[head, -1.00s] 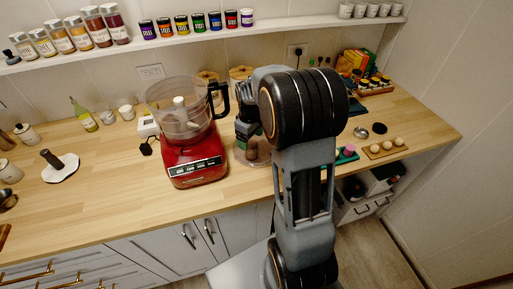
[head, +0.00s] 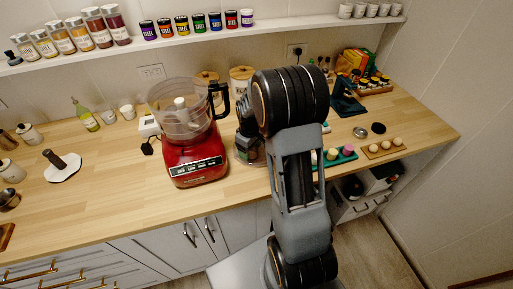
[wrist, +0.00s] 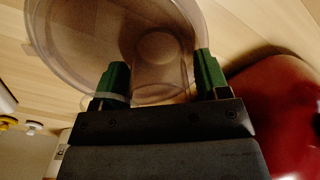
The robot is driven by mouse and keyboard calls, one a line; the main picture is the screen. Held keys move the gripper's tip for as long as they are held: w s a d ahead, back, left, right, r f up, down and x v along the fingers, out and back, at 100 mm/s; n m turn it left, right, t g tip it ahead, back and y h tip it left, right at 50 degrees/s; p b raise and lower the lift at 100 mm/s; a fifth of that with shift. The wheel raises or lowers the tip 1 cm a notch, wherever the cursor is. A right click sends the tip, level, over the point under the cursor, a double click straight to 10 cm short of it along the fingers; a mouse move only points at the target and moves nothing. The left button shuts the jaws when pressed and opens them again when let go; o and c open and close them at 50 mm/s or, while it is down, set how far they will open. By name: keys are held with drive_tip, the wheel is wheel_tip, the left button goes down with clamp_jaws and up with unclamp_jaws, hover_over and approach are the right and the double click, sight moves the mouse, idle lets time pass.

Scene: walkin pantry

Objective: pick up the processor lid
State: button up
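The processor lid is a clear round disc with a tube standing on it. In the wrist view the lid (wrist: 75,50) fills the upper left, its tube (wrist: 160,70) between my two fingers. My gripper (wrist: 160,82) has its green fingers spread on either side of the tube, with a small gap visible at the right finger. In the head view my gripper (head: 247,146) is just right of the red food processor (head: 196,158), low over the counter. The lid there is mostly hidden by my gripper and arm.
The red processor stands close beside the lid, also at right in the wrist view (wrist: 285,115). Egg trays (head: 384,148) and a dark stand (head: 346,100) are to the right. Canisters (head: 240,78) stand behind. The counter front left of the processor is clear.

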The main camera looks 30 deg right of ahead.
drive_tip(key=c, duration=0.9)
drive_tip(key=shift+r, duration=0.15)
